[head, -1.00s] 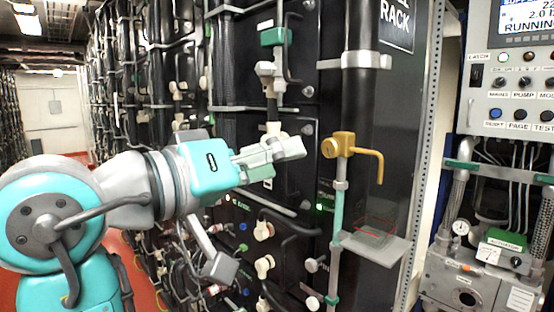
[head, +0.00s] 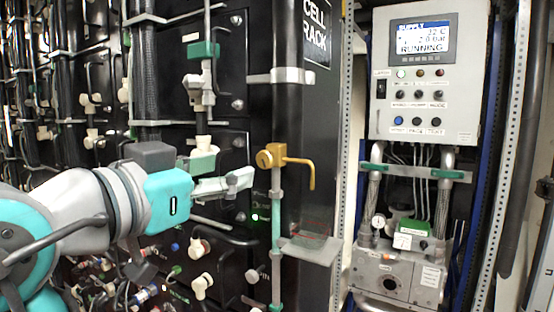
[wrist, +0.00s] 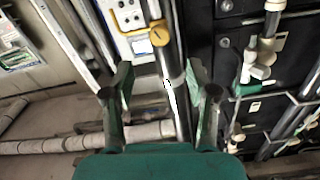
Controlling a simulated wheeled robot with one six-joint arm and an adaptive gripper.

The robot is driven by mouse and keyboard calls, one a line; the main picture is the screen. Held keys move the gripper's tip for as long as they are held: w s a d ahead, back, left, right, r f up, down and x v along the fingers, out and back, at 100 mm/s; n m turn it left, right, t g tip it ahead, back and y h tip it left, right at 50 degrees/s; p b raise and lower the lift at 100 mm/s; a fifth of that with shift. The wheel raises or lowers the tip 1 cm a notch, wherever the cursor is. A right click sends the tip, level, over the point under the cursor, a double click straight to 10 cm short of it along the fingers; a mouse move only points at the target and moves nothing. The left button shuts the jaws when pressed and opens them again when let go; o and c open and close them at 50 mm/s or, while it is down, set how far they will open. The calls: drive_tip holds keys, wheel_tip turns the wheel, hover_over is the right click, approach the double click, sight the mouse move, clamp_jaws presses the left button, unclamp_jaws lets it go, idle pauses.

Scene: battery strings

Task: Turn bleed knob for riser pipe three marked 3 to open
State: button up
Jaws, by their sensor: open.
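My gripper (head: 228,172) is open and empty in front of the dark cell rack in the head view. The wrist view shows its two fingers (wrist: 160,98) spread apart, with a dark vertical pipe (wrist: 168,62) visible between and beyond them. In the head view a yellow valve with a bent spout (head: 270,158) sits on a pipe just right of the fingertips. White knobs (head: 202,284) show lower on the rack. I cannot read a 3 on any knob.
A control panel (head: 426,75) reading RUNNING hangs at the right, above a pump unit (head: 395,275). Several cables and hoses cross the lower rack.

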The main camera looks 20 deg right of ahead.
sight(263, 159)
drive_tip(key=x, duration=1)
drive_tip(key=shift+w+d, duration=0.1)
drive_tip(key=shift+d, duration=0.05)
drive_tip(key=shift+c, duration=0.3)
clamp_jaws()
